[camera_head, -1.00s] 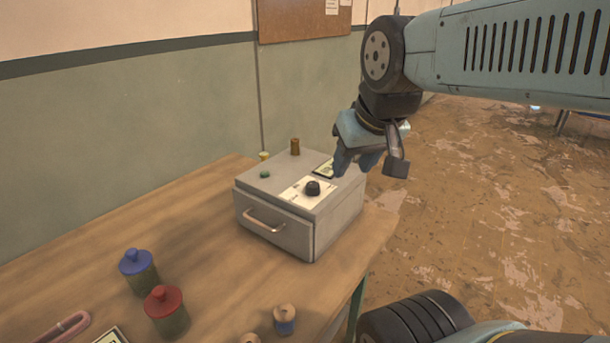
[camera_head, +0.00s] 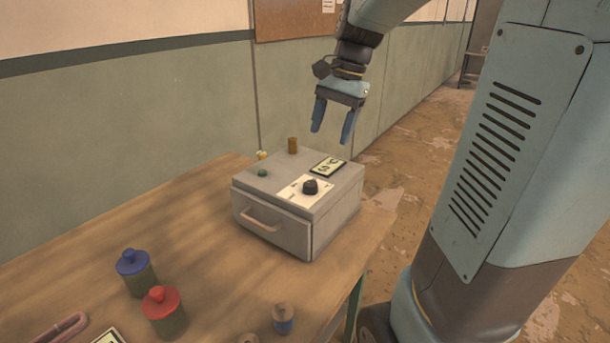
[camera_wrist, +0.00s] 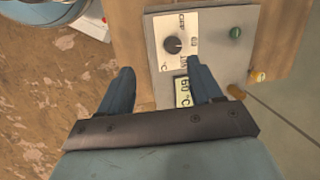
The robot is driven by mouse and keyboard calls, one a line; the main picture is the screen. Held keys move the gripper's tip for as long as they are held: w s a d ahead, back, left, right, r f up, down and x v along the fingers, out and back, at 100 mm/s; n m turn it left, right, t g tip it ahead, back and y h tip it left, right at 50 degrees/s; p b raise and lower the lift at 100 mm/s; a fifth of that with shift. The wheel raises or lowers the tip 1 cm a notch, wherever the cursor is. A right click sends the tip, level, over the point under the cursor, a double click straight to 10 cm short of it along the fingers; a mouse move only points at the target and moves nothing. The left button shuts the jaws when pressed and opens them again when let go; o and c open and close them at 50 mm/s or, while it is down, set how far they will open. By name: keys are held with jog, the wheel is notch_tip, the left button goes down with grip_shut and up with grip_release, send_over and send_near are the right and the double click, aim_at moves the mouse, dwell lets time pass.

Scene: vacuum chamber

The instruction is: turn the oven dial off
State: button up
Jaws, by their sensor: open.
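The oven is a grey box (camera_head: 272,238) with a front handle, standing on the wooden table. Its black dial (camera_head: 311,187) sits on a white label plate on top, and it also shows in the wrist view (camera_wrist: 173,45). A small display (camera_head: 328,167) lies behind the dial; in the wrist view the display (camera_wrist: 184,92) reads about 60 °C. My gripper (camera_head: 331,138) is open and empty, pointing down above the back of the oven, apart from the dial. In the wrist view its blue fingers (camera_wrist: 163,82) are spread, with the dial beyond them.
Blue-lidded (camera_head: 137,272) and red-lidded (camera_head: 164,311) jars and a spool (camera_head: 283,318) stand on the table (camera_head: 205,240). A wall is behind.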

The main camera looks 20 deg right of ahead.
aim_at(310, 182)
jog(key=w+d+f+m+g+y, duration=0.1)
jog(key=w+d+f+m+g, duration=0.2)
jog(key=w, duration=0.4)
jog(key=shift+m+t, duration=0.5)
jog(key=shift+t, duration=0.1)
jog(key=x, duration=0.9)
jog(key=a+x, duration=0.1)
jog(key=x, duration=0.3)
jog(key=shift+s+a+f, duration=0.1)
jog(key=shift+s+a, duration=0.15)
jog(key=shift+c, duration=0.4)
jog(key=c, duration=0.9)
jog(key=shift+d, duration=0.15)
jog(key=shift+c, duration=0.3)
jog(key=shift+w+n, duration=0.1)
jog(key=shift+n, duration=0.3)
